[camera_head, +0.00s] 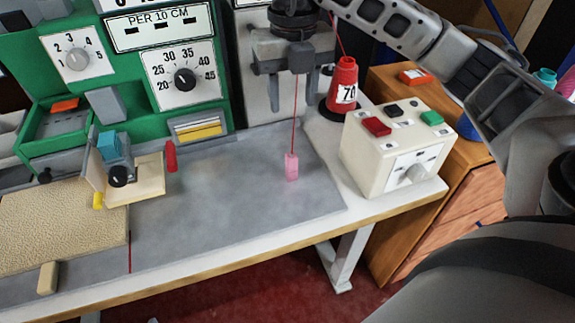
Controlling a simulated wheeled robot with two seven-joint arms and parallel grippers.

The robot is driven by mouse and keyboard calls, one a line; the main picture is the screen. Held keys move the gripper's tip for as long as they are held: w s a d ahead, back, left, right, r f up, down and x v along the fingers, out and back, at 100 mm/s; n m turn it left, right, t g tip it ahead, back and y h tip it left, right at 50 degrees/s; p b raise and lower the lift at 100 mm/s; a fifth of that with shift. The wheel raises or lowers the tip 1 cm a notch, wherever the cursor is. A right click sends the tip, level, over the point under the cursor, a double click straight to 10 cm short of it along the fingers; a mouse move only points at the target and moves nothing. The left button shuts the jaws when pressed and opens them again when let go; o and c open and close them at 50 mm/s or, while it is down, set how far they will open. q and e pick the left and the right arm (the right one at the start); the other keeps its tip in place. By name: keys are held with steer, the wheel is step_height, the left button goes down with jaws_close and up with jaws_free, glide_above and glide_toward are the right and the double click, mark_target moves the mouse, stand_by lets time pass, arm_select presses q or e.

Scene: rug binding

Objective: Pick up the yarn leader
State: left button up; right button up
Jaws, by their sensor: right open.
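The yarn leader (291,167) is a small pink tab at the lower end of a thin red yarn. It hangs or stands upright over the grey work surface; I cannot tell whether it touches it. The yarn runs up from the tab towards my right gripper (288,94), and its upper part is hidden there. My right gripper is open, pointing down, well above the pink tab, with nothing seen held between its fingers. A red yarn cone (343,88) labelled 70 stands to the right, with yarn rising from its top. My left gripper is not in view.
A green machine (120,75) with dials stands at the back left. A cream control box (395,150) with buttons is at the right. A beige rug (60,225) and a small clamp-like fixture (118,170) lie left. The grey surface (240,210) around the tab is clear.

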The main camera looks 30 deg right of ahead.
mark_target(292, 156)
steer(key=f, duration=1.5)
steer(key=shift+s+a, duration=0.15)
steer(key=shift+s, duration=0.1)
steer(key=shift+r, duration=0.1)
jaws_close()
